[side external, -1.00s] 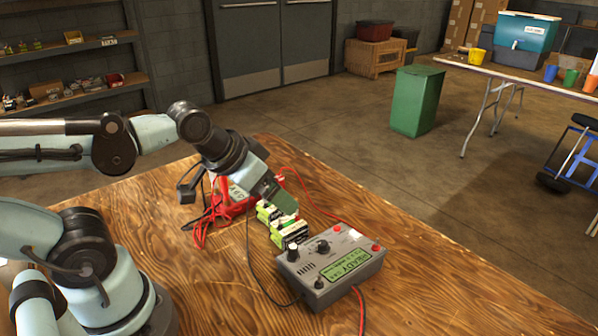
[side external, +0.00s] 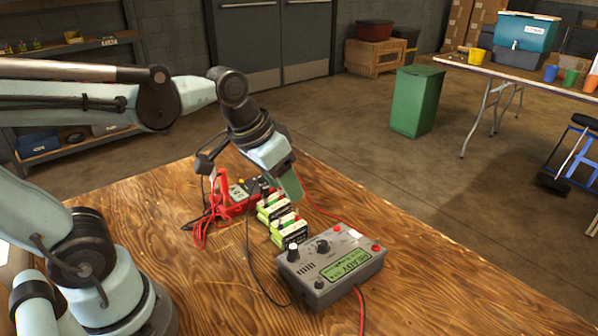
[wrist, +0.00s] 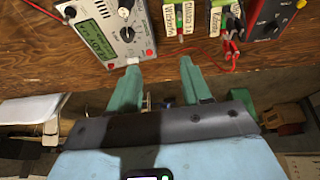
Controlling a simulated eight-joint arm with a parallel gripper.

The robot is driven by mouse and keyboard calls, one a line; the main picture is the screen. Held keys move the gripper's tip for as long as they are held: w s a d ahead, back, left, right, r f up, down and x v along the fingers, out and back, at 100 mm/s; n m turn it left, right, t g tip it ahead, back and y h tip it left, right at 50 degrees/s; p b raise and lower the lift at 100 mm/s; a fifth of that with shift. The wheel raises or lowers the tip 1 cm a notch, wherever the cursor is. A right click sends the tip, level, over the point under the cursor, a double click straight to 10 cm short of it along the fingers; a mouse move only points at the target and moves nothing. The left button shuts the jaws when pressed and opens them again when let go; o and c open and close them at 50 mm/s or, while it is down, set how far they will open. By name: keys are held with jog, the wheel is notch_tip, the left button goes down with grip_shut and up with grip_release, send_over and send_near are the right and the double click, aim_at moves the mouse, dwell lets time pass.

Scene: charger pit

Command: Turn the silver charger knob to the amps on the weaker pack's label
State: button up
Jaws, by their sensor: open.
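The grey charger (side external: 345,285) lies on the wooden table with a lit green display reading READY. Its dial knob (side external: 323,246) and a silver-topped knob (side external: 293,252) show on its face; the dial also shows in the wrist view (wrist: 127,33). Two green-and-white battery packs, one nearer (side external: 289,231) and one farther (side external: 272,208), lie beside it. Their labels show in the wrist view (wrist: 180,14) (wrist: 221,20), too small to read surely. My gripper (side external: 291,188) is above the packs, apart from the charger. In the wrist view its green fingers (wrist: 160,72) are open and empty.
A red device (side external: 238,195) with red leads lies behind the packs, and its red clips reach a pack in the wrist view. Black and red cables cross the table. The table's right side is clear. A green bin (side external: 416,102) stands on the floor beyond.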

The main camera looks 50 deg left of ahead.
aim_at(322, 243)
jog(key=w+d+r+m+g+h, duration=0.1)
jog(key=w+d+g, duration=0.3)
jog(key=g, duration=0.1)
jog(key=shift+d+f, duration=0.4)
jog(key=shift+f, duration=1.55)
jog(key=shift+d+f, duration=0.35)
jog(key=shift+f, duration=1.6)
jog(key=shift+d+f, duration=0.4)
jog(key=shift+f, duration=1.55)
jog(key=shift+c, duration=0.3)
grip_shut()
